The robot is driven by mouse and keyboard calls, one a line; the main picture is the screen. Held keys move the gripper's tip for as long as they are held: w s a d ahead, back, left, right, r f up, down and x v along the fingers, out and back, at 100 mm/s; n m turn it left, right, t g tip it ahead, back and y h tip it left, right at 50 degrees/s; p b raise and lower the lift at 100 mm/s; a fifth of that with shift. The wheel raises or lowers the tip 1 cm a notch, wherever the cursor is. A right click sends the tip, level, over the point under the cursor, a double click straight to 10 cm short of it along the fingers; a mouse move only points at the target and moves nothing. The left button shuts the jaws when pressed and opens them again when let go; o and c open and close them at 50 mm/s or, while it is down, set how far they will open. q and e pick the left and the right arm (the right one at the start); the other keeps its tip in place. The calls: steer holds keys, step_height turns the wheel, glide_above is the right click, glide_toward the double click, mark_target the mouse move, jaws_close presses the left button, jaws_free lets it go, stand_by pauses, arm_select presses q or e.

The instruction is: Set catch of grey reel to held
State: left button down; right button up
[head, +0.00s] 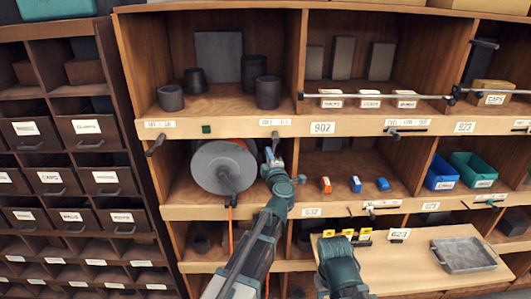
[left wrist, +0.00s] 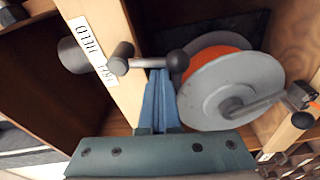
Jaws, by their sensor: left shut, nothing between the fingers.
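The grey reel (head: 223,167) sits in a middle-row compartment, with an orange band behind its disc. It also shows in the left wrist view (left wrist: 225,92). Its catch is a grey lever (left wrist: 145,63) with a dark ball knob, on the wooden shelf edge beside a label (left wrist: 92,50) that reads HELD at one end. The lever points toward the reel side. My left gripper (head: 270,158) is shut and empty. Its blue fingertips (left wrist: 159,74) are right at the lever, close to the knob; I cannot tell if they touch.
Dark cups (head: 268,92) stand in the compartment above. Small coloured blocks (head: 355,184) and blue and green bins (head: 441,172) are to the right. A wooden board with a grey tray (head: 463,256) juts out at lower right. Drawers (head: 95,131) fill the left.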

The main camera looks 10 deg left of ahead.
arm_select(q)
steer(key=d+n, duration=0.1)
steer(key=n, duration=0.2)
steer(key=w+d+n+p, duration=0.1)
steer(key=d+n, duration=0.1)
steer(key=n, duration=0.1)
steer(key=d+n+h+p, duration=0.1)
steer(key=n, duration=0.2)
steer(key=shift+w+d+f+g, duration=0.1)
steer(key=shift+w+d+g, duration=0.1)
steer(key=shift+g, duration=0.2)
steer(key=shift+d, duration=0.1)
stand_by(0.6)
steer(key=s+f+b, duration=0.1)
steer(key=s, duration=0.8)
steer(key=shift+s+d+f, duration=0.2)
steer(key=shift+d+f, duration=0.1)
